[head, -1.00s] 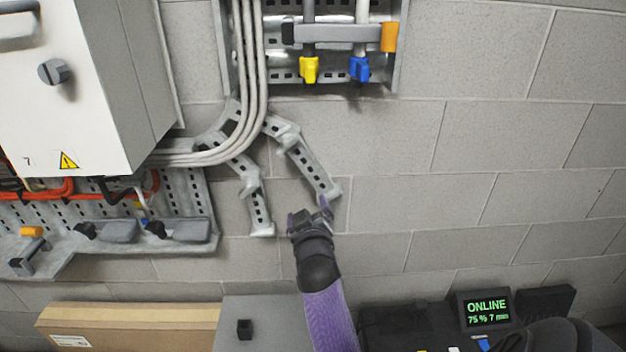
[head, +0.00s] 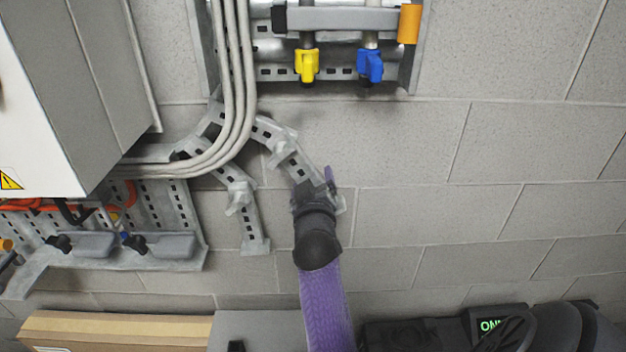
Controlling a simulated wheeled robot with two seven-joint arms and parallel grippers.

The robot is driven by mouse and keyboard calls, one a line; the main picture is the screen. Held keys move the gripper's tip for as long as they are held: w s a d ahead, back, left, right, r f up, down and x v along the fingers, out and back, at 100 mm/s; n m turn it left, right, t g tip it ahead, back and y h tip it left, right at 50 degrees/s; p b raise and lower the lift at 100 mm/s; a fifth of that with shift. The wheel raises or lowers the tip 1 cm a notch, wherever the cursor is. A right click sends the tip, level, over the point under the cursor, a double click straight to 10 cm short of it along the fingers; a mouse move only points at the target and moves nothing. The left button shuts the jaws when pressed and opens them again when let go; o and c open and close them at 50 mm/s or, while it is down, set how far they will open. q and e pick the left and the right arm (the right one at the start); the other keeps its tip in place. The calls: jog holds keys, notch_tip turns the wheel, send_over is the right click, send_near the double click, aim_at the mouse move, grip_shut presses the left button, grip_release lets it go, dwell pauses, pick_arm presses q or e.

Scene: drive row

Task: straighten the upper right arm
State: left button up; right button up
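Two jointed arms of perforated grey metal hang on the block wall below the curved grey pipes. The upper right arm (head: 278,143) slants down to the right and is bent at a bracket joint. The lower arm (head: 248,223) hangs left of it, bent at its middle joint. My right gripper (head: 316,184), on a purple-sleeved arm, is at the lower end of the upper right arm. Its fingers look apart, one at each side of that end, which they partly hide. Whether they touch it I cannot tell. My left gripper is out of view.
A panel with a yellow valve handle (head: 307,66) and a blue one (head: 370,65) is above. A white cabinet (head: 50,110) and a perforated tray (head: 160,215) are at left. A cardboard box (head: 115,328) is below. The wall at right is bare.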

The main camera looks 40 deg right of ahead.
jog(key=shift+w+d+f, duration=0.1)
grip_shut()
jog(key=r+n+p, duration=0.1)
jog(key=s+d+r+n+p, duration=0.1)
jog(key=p, duration=0.1)
jog(key=shift+s+d+n+p, duration=0.1)
jog(key=shift+d+n+p, duration=0.1)
jog(key=shift+n+p, duration=0.1)
jog(key=shift+s+d+r+n+p, duration=0.25)
jog(key=shift+r+n+p, duration=0.15)
jog(key=shift+n+p, duration=0.25)
jog(key=shift+s+d+r+n+p, duration=0.25)
jog(key=shift+r+n+p, duration=0.1)
jog(key=shift+n+p, duration=0.25)
jog(key=shift+s+d+r+n+p, duration=0.1)
jog(key=shift+d+r+n+p, duration=0.15)
jog(key=shift+n+p, duration=0.2)
